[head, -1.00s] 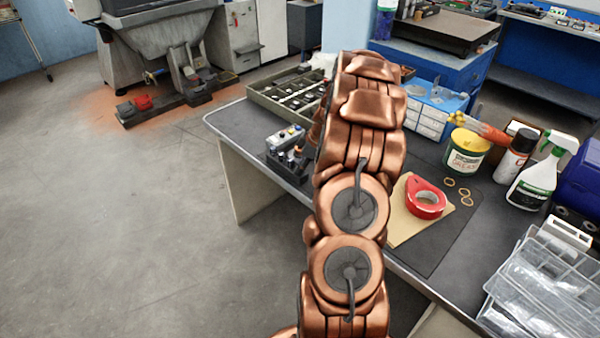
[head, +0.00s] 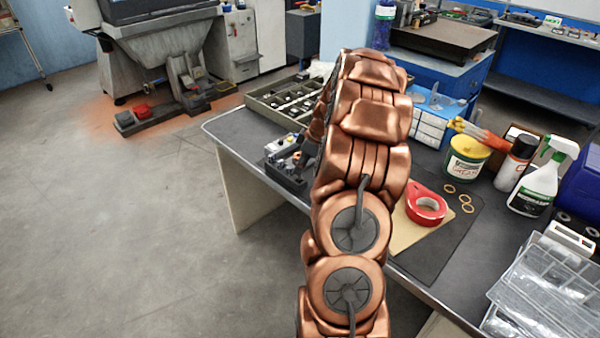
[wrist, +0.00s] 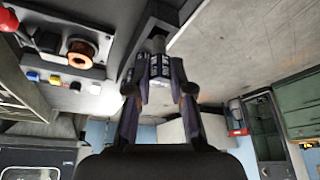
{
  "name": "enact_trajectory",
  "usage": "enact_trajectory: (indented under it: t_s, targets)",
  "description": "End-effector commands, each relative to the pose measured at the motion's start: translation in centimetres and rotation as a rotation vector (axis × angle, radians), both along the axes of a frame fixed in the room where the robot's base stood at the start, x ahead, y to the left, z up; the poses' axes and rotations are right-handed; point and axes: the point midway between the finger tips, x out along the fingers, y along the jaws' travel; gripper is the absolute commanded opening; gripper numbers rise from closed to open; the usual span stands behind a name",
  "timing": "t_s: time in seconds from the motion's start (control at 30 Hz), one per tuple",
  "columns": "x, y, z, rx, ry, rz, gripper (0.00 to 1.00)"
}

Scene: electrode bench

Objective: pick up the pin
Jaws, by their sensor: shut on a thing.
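The pin (wrist: 158,45) shows in the wrist view as a short grey cylinder at the top middle, between my fingertips. My gripper (wrist: 159,68) is shut on it; the fingers hide part of its sides. A dark strip lies right behind the pin, and I cannot tell whether the pin touches it. In the head view my gripper (head: 309,148) is mostly hidden by my arm, beside a dark electrode block (head: 284,168) near the bench's left edge. The pin cannot be made out in the head view.
The block's copper ring (wrist: 80,54) sits left of my gripper in the wrist view. A compartment tray (head: 285,100) stands behind the block. Red tape (head: 426,206), a grease tub (head: 466,158) and a spray bottle (head: 540,182) stand to the right. Floor to the left is clear.

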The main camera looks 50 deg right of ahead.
Motion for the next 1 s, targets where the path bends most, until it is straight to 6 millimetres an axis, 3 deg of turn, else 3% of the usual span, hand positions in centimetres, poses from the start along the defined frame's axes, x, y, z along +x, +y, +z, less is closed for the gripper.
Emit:
enact_trajectory:
  t_s: [0.37,1.0]
  targets:
    - [-3.0,2.0,0.1,0.002,0.002,0.000,0.00]
    - [-11.2,7.5,1.0,0.002,0.002,0.001,0.00]
